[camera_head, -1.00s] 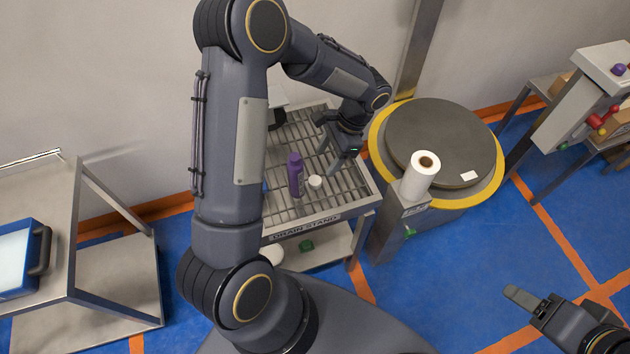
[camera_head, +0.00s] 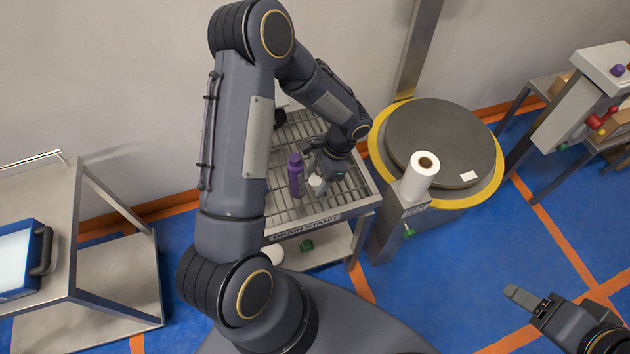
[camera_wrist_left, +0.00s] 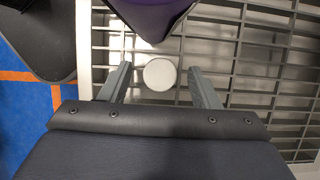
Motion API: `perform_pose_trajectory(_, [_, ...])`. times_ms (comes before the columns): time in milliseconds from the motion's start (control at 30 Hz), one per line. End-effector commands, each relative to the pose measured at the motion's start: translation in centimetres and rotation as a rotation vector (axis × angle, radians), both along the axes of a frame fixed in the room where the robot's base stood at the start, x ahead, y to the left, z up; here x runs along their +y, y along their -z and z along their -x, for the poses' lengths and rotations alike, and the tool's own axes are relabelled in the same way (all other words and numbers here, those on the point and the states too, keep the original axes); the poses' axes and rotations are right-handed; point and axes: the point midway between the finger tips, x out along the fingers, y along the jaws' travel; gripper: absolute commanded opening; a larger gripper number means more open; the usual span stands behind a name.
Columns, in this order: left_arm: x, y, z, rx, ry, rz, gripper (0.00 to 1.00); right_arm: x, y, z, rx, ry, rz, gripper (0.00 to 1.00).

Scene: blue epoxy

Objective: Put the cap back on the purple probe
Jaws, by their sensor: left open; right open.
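The purple probe (camera_head: 296,175) stands upright on the slatted top of the drain stand (camera_head: 345,205). Its purple body also shows at the top edge of the left wrist view (camera_wrist_left: 152,14). The white cap (camera_head: 316,182) rests on the slats just right of the probe, apart from it. My left gripper (camera_head: 315,172) is open low over the stand at the cap. In the left wrist view the cap (camera_wrist_left: 160,74) lies between the two spread fingers (camera_wrist_left: 160,82), with a gap on each side. My right gripper (camera_head: 524,300) is over the floor at lower right, apart from everything; only one finger shows clearly.
A white roll (camera_head: 420,177) stands on a grey post right of the drain stand. Behind it is a round grey turntable (camera_head: 450,140) with a yellow rim. A metal cart (camera_head: 110,270) with a blue case is at left. Blue floor is clear at right.

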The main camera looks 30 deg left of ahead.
Motion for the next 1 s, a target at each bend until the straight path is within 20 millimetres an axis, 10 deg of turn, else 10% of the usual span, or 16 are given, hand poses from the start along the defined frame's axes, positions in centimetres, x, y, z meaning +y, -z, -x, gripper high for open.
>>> perform_pose_trajectory(300, [0.02,0.04,-0.01,-0.001,0.0,0.0,0.57,0.0,0.0,0.0,0.0,0.0,0.0,0.58])
perform_pose_trajectory(667, [0.0,0.03,-0.01,-0.001,0.0,0.0,0.11,0.0,0.0,0.0,0.0,0.0,0.0,0.58])
perform_pose_trajectory(1000, [0.0,-0.09,-0.03,-0.001,0.0,0.0,0.09,0.0,0.02,0.0,0.0,0.0,0.0,0.58])
